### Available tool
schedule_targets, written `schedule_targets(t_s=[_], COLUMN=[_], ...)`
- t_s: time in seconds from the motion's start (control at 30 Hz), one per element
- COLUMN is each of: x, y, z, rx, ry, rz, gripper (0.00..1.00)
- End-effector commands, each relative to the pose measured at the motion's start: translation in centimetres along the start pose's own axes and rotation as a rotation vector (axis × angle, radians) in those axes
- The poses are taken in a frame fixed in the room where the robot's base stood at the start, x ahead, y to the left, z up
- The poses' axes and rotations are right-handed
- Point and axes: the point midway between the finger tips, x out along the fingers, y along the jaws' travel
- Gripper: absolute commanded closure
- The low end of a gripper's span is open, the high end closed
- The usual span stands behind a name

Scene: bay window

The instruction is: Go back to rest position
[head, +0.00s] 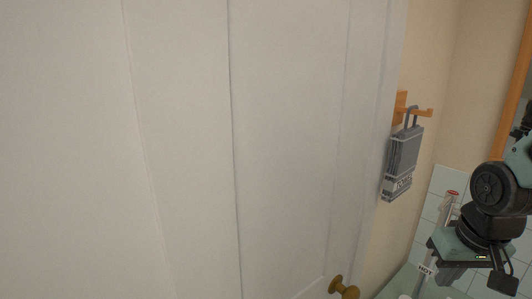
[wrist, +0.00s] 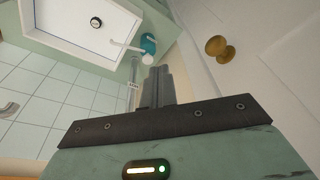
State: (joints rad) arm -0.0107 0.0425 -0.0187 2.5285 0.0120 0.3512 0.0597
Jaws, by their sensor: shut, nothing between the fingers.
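My gripper (wrist: 157,72) is shut and empty in the wrist view, its two fingers together. It hangs over the washbasin area, to the left of a brass door knob in that view. In the head view my arm and wrist are at the right edge, in front of the tiled wall; the fingertips are hard to make out there.
A white panelled door (head: 180,150) fills most of the head view, with a brass knob (head: 343,288). A grey towel (head: 403,160) hangs from a wooden hook (head: 402,106). The wrist view shows a white basin (wrist: 65,18) and a teal container (wrist: 149,44).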

Motion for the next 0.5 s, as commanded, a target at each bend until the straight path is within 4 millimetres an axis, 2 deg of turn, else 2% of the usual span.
schedule_targets(t_s=[0.07, 0.27, 0.37, 0.5], x=[-0.9, -0.5, -0.7, -1.2], y=[-0.1, -6.9, -10.1, -14.2], z=[1.1, 4.0, 6.3, 10.4], rx=[-0.082, -0.282, -0.393, -0.56], ry=[0.017, -0.046, -0.082, -0.135], rz=[0.001, -0.054, -0.079, -0.104], gripper=[1.0, 1.0, 1.0, 1.0])
